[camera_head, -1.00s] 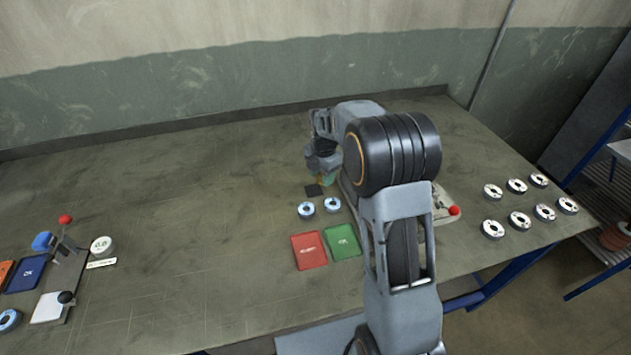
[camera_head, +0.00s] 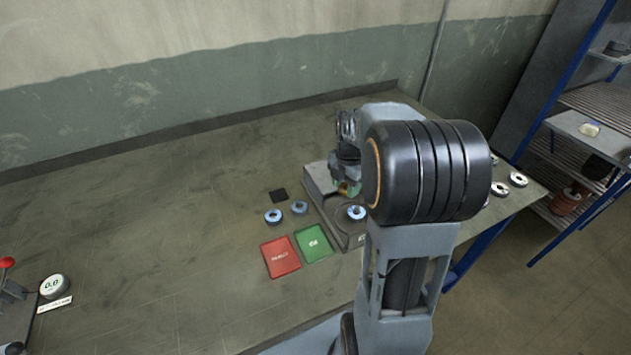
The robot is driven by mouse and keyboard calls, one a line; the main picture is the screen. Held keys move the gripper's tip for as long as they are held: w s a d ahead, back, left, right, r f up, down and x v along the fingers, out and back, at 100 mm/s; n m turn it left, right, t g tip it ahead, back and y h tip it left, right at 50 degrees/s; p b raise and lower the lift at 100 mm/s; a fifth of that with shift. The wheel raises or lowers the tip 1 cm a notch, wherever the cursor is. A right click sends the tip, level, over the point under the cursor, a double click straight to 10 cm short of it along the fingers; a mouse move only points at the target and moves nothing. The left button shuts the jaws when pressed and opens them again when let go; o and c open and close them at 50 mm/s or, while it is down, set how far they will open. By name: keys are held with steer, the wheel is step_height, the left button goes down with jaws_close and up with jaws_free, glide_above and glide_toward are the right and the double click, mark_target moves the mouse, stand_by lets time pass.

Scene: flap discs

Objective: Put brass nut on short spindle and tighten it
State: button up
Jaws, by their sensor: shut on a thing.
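My gripper (camera_head: 345,187) points down at the left of my arm, over the grey fixture (camera_head: 318,182) on the bench. It is shut on the brass nut (camera_head: 350,191), of which only a small yellowish bit shows by the fingertips. A blue-and-white flap disc (camera_head: 356,212) lies on the fixture, just below and right of the gripper. The nut is near the disc and looks raised above it; the exact gap cannot be told. I cannot make out the short spindle clearly. My arm hides the right part of the fixture.
A red card (camera_head: 281,257) and a green card (camera_head: 314,243) lie in front. Pale discs (camera_head: 517,179) stand at the right bench edge. The bench's left middle is clear.

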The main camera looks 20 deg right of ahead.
mark_target(358, 207)
steer(key=shift+n, duration=0.3)
steer(key=s+d, duration=0.2)
steer(key=d, duration=0.1)
steer(key=shift+s+d+f, duration=0.15)
steer(key=shift+d+f, duration=0.05)
steer(key=shift+f, duration=0.2)
steer(key=shift+a+f+n, duration=0.15)
steer(key=shift+f+n, duration=0.25)
steer(key=shift+n, duration=0.4)
steer(key=shift+f+b, duration=1.4)
steer(key=shift+f, duration=0.25)
steer(key=shift+f+b, duration=0.7)
steer(key=shift+f, duration=0.45)
steer(key=shift+f+b, duration=0.35)
steer(key=shift+f, duration=0.15)
